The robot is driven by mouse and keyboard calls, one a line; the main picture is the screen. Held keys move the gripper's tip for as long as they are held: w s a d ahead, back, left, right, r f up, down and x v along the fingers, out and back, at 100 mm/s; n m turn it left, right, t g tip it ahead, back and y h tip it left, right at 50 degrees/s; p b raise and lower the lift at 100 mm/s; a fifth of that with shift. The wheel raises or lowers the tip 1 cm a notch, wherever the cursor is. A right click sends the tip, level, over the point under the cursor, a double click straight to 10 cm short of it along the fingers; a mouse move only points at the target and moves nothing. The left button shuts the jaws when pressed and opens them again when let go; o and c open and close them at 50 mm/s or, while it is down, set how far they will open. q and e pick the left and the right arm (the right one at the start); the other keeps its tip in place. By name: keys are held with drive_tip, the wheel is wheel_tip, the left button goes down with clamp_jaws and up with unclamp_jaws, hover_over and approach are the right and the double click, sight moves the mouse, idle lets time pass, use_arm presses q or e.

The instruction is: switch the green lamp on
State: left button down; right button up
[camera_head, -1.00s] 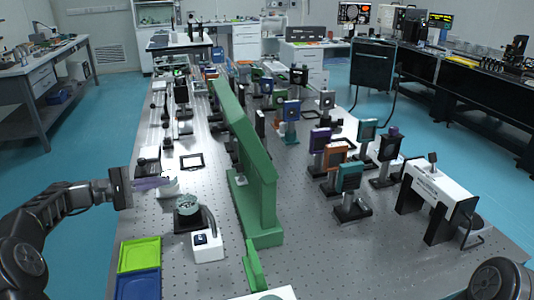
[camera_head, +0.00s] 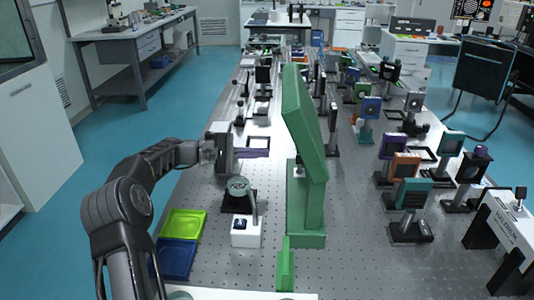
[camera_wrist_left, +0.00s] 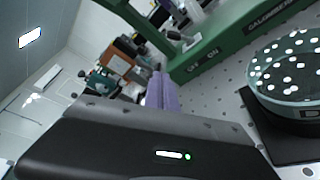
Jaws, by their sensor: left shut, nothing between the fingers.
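The tall green structure (camera_head: 306,205) stands along the middle of the table; I take it for the green lamp. Its face shows OFF and ON lettering in the left wrist view (camera_wrist_left: 201,68). A small dark lever on a pale mount (camera_head: 298,166) sits on its left side; it seems to show in the left wrist view too (camera_wrist_left: 176,36). I cannot tell whether the lamp is lit. My left gripper (camera_head: 262,153) has purple fingers, shut and empty, pointing at the green structure from its left. The fingers also show in the left wrist view (camera_wrist_left: 162,92), seemingly short of the lever. My right gripper is out of view.
A round perforated teal-rimmed device (camera_head: 238,186) stands just in front of my left gripper, with a white box (camera_head: 246,233) nearer. Green (camera_head: 183,223) and blue (camera_head: 175,257) trays lie at the front left. Several optical mounts (camera_head: 410,205) fill the right side.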

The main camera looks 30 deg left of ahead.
use_arm(q)
drive_tip(key=p+x, duration=0.1)
drive_tip(key=x, duration=0.7)
drive_tip(key=shift+s+d+r, duration=0.45)
drive_tip(key=shift+s+d, duration=0.1)
drive_tip(key=shift+s, duration=0.1)
drive_tip(key=shift+s+d+r, duration=0.5)
drive_tip(key=shift+s, duration=0.15)
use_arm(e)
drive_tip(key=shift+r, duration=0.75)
